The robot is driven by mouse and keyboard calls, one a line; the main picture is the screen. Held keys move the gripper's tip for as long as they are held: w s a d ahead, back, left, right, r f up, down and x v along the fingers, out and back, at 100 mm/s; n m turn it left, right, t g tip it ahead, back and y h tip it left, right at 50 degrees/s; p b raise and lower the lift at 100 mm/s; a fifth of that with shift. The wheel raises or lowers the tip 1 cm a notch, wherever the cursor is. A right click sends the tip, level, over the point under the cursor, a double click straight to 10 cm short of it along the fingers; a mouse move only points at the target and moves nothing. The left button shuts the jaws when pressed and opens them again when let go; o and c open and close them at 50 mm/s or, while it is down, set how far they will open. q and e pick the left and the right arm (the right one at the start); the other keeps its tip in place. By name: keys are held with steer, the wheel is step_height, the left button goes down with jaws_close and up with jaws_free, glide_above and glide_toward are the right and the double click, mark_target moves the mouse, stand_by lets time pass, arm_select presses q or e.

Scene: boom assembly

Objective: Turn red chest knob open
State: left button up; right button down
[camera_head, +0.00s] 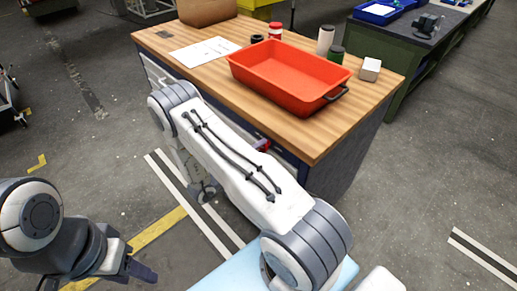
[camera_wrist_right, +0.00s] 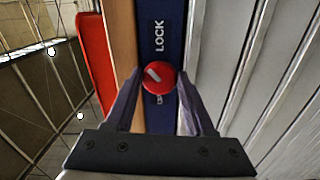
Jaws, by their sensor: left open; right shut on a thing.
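The red knob (camera_wrist_right: 158,76) is round with a pale bar and sits on a dark blue strip (camera_wrist_right: 152,12). The bar is tilted, its upper end toward the left. White "LOCK" lettering stands above the knob; lettering below it is partly hidden. My right gripper (camera_wrist_right: 159,92) is shut on the knob, one finger on each side. In the head view a bit of red shows at the chest (camera_head: 347,166) front beside my right arm, which hides the right gripper there. My left gripper (camera_head: 137,268) is open and empty over the floor at the lower left, away from the chest.
An orange-red tray (camera_head: 262,78) stands on the chest's wooden top with paper (camera_head: 205,51), a cardboard box (camera_head: 207,10) and small containers. Grey ribbed panels (camera_wrist_right: 220,50) lie beside the blue strip. A green bench (camera_head: 385,55) stands back right. Floor around my left gripper is clear.

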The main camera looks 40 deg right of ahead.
steer(key=shift+n, duration=0.7)
steer(key=shift+c, duration=1.3)
jaws_free()
steer(key=a+b, duration=0.3)
steer(key=a, duration=0.7)
steer(key=shift+s+a, duration=0.3)
steer(key=shift+s, duration=0.1)
steer(key=shift+w, duration=0.1)
